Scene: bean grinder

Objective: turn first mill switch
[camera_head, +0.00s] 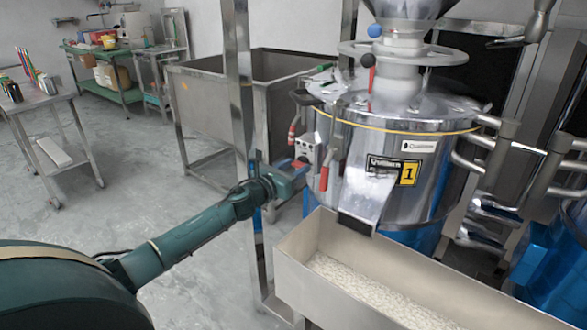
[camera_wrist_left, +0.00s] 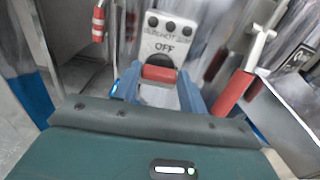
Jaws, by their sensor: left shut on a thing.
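The first mill (camera_head: 355,150) is a steel drum with a yellow "1" label. Its pale switch box (camera_head: 304,144) sits on its left side. In the left wrist view the switch box (camera_wrist_left: 168,35) has several dark round knobs and the word OFF. Its red switch handle (camera_wrist_left: 158,73) lies across, below that word. My left gripper (camera_head: 300,164) reaches the box from the left. In the left wrist view my left gripper (camera_wrist_left: 157,80) has its blue fingers on both sides of the red handle, shut on it. My right gripper is in neither view.
Red-handled levers (camera_head: 326,170) hang close to the right of my left gripper. A steel post (camera_head: 240,90) stands close behind my left forearm. A trough (camera_head: 400,270) with pale beans lies below the mill's chute.

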